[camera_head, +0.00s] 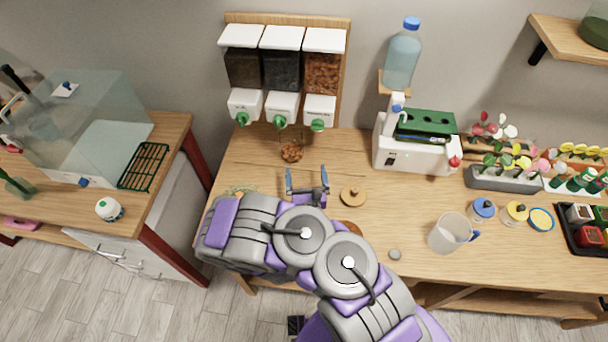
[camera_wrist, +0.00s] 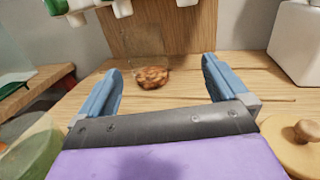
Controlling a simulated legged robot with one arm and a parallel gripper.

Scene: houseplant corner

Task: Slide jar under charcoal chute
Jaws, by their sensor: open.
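The jar (camera_head: 291,153) looks like a small clear vessel with orange-brown bark chips. It stands on the wooden table below the dispenser, near the middle chute. In the wrist view the jar (camera_wrist: 153,76) is ahead of my fingers, slightly left of centre. My gripper (camera_head: 307,180) is open and empty, on the near side of the jar, apart from it. The charcoal chute, a white block with a green knob (camera_head: 281,121), is under the black-filled middle bin (camera_head: 283,70). The left bin is dark brown, the right holds orange chips. The jar's rim is hard to make out.
A wooden knobbed lid (camera_head: 352,196) lies right of my gripper. A white machine (camera_head: 390,155) stands right of the dispenser. A clear pitcher (camera_head: 450,234) and small capped jars are further right. A greenish round thing (camera_wrist: 28,152) is at lower left in the wrist view.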

